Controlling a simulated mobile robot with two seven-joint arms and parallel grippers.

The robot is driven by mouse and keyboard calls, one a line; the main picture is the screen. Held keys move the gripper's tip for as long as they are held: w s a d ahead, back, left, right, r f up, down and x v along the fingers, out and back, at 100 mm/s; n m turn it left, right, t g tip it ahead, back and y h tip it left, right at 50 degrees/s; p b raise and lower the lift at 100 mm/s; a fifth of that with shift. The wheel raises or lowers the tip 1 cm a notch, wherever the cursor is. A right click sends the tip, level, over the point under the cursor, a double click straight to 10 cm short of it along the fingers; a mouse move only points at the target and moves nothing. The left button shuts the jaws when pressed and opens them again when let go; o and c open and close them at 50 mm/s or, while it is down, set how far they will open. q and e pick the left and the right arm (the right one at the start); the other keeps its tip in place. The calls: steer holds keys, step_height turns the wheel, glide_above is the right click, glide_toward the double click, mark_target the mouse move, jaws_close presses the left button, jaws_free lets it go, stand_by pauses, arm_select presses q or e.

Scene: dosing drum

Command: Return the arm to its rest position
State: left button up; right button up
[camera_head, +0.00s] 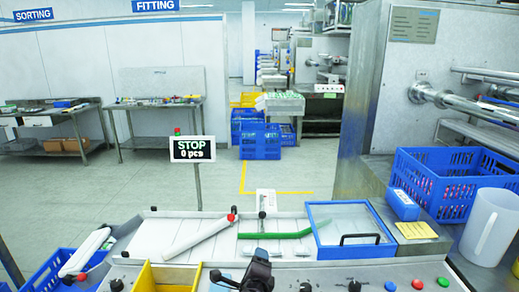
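Neither of my grippers can be made out for sure in the head view. A dark jointed part (257,273) shows at the bottom middle, in front of the machine panel. It is cut off by the lower edge, and I cannot tell whether it belongs to one of my arms. No fingertips show clearly, and nothing is seen held. The machine panel (330,274) carries coloured buttons and black knobs. Behind it are a white tube (200,237), a green curved strip (275,235) and a blue-framed clear lid (349,214) with a black handle, which is down.
A sign (193,149) on a post reads "STOP 0 pcs". At right stand a blue crate (450,185) with items, a white jug (490,228), a blue box (402,205) and a yellow pad (416,230). A yellow bin (165,277) sits front left.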

arm_select(q)
steer(key=s+a+f+n+g, duration=0.1)
steer(key=s+a+f+n, duration=0.3)
steer(key=s+a+n, duration=0.3)
steer(key=s+a+f+n+g, duration=0.1)
steer(key=s+a+f+n, duration=0.3)
steer(key=s+a+n, duration=0.3)
steer(key=s+a+f+n+g+y, duration=0.1)
steer(key=s+a+f+n, duration=0.3)
steer(key=s+a+n, duration=0.4)
steer(key=s+a+g, duration=0.1)
steer(key=s+a, duration=0.4)
steer(key=s, duration=0.5)
steer(key=shift+s+f, duration=0.2)
steer(key=shift+f, duration=0.1)
steer(key=shift+w, duration=0.1)
